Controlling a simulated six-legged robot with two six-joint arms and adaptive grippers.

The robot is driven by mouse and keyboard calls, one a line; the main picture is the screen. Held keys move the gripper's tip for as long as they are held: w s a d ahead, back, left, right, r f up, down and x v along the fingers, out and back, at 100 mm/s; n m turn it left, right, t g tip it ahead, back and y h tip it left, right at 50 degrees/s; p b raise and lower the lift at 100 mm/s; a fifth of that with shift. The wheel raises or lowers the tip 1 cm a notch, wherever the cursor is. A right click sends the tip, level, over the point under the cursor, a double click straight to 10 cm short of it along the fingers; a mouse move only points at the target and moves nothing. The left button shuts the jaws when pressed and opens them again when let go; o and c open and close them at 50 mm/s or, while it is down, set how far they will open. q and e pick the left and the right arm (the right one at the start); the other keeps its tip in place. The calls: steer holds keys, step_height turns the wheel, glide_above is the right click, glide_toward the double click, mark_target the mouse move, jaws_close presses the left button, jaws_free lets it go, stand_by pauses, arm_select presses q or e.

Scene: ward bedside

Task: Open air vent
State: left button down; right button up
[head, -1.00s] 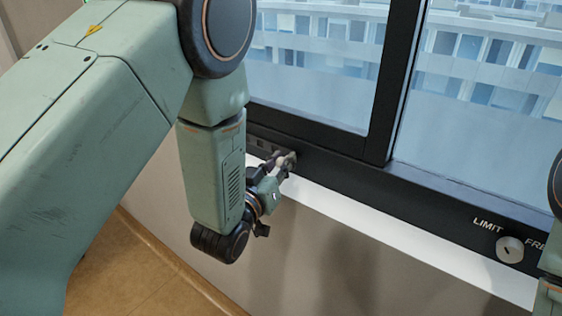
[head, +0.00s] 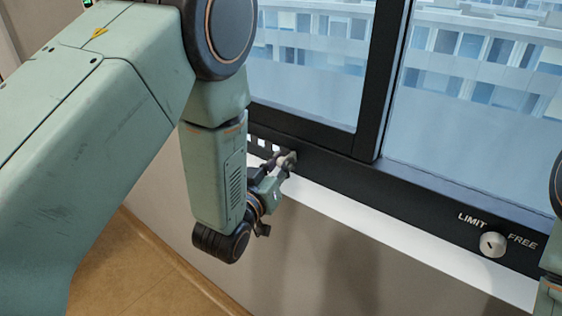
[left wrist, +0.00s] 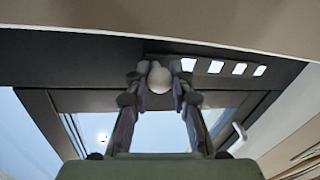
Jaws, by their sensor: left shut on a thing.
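The air vent (head: 262,146) is a strip low in the dark window frame, partly hidden behind my left arm. Bright open slots show in it in the head view. The left wrist view shows several light slots of the vent (left wrist: 215,67) in a row to the right of a pale round knob (left wrist: 160,80). My left gripper (head: 284,161) is at the vent's right end, with its two fingers on either side of the knob, shut on it. The knob (head: 291,157) shows small between the fingertips in the head view. My right gripper is out of view.
A round lock (head: 492,244) marked LIMIT and FREE sits at the right of the dark frame (head: 420,200). A white sill strip (head: 385,230) runs below. Glass panes lie above. My right arm shows at the right edge.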

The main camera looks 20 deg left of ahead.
arm_select(q)
steer(key=shift+d, duration=0.2)
steer(key=c, duration=1.1)
jaws_free()
steer(key=shift+c, duration=0.2)
steer(key=shift+a, duration=0.1)
steer(key=s+a, duration=0.2)
steer(key=s, duration=1)
steer(key=shift+w, duration=0.1)
